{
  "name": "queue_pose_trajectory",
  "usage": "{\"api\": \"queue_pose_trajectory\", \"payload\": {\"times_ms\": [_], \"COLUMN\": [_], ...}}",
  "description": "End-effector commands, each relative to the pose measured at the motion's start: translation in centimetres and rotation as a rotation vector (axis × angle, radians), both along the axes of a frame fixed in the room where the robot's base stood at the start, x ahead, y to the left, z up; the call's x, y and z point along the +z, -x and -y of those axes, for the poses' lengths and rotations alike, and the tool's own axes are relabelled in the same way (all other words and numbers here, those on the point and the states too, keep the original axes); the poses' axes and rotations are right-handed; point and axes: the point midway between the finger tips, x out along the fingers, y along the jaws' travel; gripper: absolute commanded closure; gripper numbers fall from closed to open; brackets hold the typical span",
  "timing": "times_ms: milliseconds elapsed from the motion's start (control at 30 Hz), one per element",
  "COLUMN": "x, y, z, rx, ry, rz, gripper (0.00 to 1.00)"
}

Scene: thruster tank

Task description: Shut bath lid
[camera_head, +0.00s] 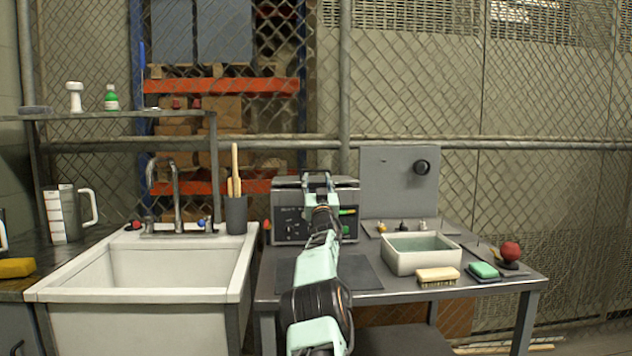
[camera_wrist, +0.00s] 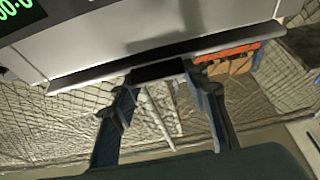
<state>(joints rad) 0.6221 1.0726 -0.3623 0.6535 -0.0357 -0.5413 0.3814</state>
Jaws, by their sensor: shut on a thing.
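The bath (camera_head: 290,228) is a grey metal box with a control panel on its front, standing at the back left of the bench. Its lid (camera_head: 287,182) shows as a thin, nearly level slab along the top. In the wrist view the lid's edge (camera_wrist: 80,76) is a long grey strip beside the bath's pale body (camera_wrist: 130,30). My gripper (camera_head: 318,178) is at the top of the bath. In the wrist view my gripper (camera_wrist: 160,76) is shut on the black handle (camera_wrist: 158,71) at the lid's edge. My arm hides part of the bath's front. I cannot tell whether the lid is fully seated.
A white sink (camera_head: 150,290) with a tap is at left. A cup with wooden sticks (camera_head: 236,213) stands beside the bath.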

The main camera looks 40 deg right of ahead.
Motion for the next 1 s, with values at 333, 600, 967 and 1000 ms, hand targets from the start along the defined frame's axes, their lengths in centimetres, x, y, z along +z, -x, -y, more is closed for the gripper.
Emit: {"api": "queue_pose_trajectory", "payload": {"times_ms": [333,600,967,1000], "x": [0.36,0.19,-0.08,-0.2], "y": [0.05,0.02,0.55,0.72], "z": [-0.06,-0.04,-0.39,-0.49], "rx": [0.001,0.0,0.0,-0.001], "ry": [0.003,0.002,0.001,0.0], "rz": [0.004,0.002,0.001,0.0], "gripper": [0.51,0.39,0.39,0.39]}}
